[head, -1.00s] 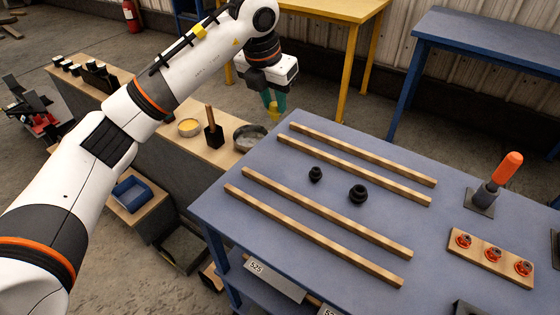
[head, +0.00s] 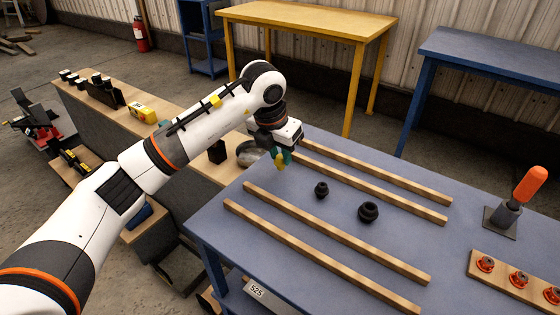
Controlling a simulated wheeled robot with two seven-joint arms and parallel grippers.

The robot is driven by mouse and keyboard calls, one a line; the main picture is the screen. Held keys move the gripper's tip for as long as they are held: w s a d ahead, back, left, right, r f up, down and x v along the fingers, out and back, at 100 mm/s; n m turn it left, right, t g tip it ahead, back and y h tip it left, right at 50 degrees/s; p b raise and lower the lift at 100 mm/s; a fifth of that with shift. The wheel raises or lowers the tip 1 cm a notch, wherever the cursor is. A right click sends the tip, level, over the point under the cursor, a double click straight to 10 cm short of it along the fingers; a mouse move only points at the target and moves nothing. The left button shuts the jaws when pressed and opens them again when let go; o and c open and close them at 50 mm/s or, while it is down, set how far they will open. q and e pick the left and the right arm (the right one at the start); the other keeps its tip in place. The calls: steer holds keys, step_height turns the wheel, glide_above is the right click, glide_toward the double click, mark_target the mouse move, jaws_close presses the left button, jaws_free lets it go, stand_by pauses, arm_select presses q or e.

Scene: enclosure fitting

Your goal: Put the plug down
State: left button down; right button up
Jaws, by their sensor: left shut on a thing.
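My left gripper (head: 284,154), with teal fingers, is shut on a small yellow piece, which I take to be the plug (head: 280,163). It holds the plug low over the far left edge of the blue table (head: 237,227), near the end of the rearmost wooden rail. The fingers hide part of the plug. I cannot tell whether the plug touches the tabletop. Two black round knob-like parts, one smaller (head: 321,190) and one larger (head: 368,212), stand on the table to the right, between the wooden rails. My right gripper is out of view.
Several wooden rails (head: 330,240) lie along the table. An orange-handled tool (head: 528,186) stands on the right, behind a wooden block with orange-red fittings (head: 512,281). A round metal bowl (head: 249,154) sits on the wooden bench beyond the table.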

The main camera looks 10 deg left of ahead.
mark_target(279, 158)
arm_select(q)
step_height(279, 158, down, 3)
steer(key=shift+r, duration=0.1)
steer(key=c, duration=1.1)
jaws_free()
steer(key=v, duration=1.2)
